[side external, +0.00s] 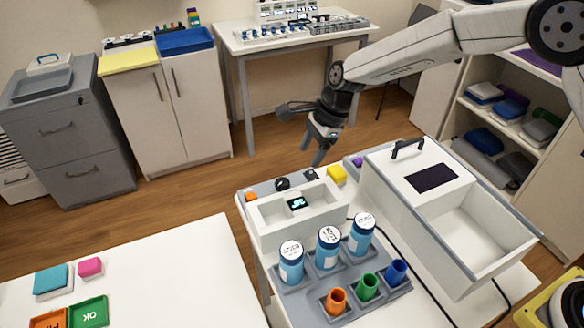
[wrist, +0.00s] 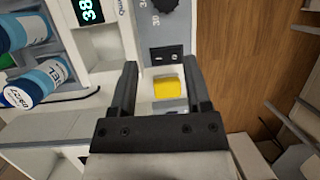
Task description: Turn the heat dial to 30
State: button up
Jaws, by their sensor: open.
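The heat dial (side external: 282,184) is a round black knob on the back ledge of the white-and-grey station. In the wrist view the dial (wrist: 164,5) is cut off by the top edge, with small printed marks beside it. A small display (side external: 297,203) sits in the station; in the wrist view the display (wrist: 88,10) shows digits that look like 38, partly cut off. My gripper (side external: 313,150) is open and empty, pointing down above the station's back edge, apart from the dial. In the wrist view my gripper's fingertips (wrist: 160,66) lie below the dial.
A yellow block (side external: 337,175) and a black switch (side external: 310,175) sit beside the dial. The yellow block shows between my fingers in the wrist view (wrist: 168,88). Blue-capped bottles (side external: 328,250) and coloured cups (side external: 368,287) stand in front. A white lidded box (side external: 455,215) stands right.

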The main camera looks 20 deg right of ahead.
aim_at(283, 182)
jog(key=shift+w+a+f+m+y, duration=0.15)
jog(key=shift+w+a+m, duration=0.15)
jog(key=shift+a, duration=0.2)
jog(key=shift+w+a+f+m+y, duration=0.15)
jog(key=shift+a+m, duration=0.2)
jog(key=shift+a, duration=0.2)
jog(key=shift+w+a+m+y, duration=0.1)
jog(key=shift+w+a+m, duration=0.2)
jog(key=shift+a, duration=0.2)
jog(key=shift+x, duration=3.9)
jog(key=shift+s+d, duration=0.1)
jog(key=shift+s, duration=0.05)
grip_shut()
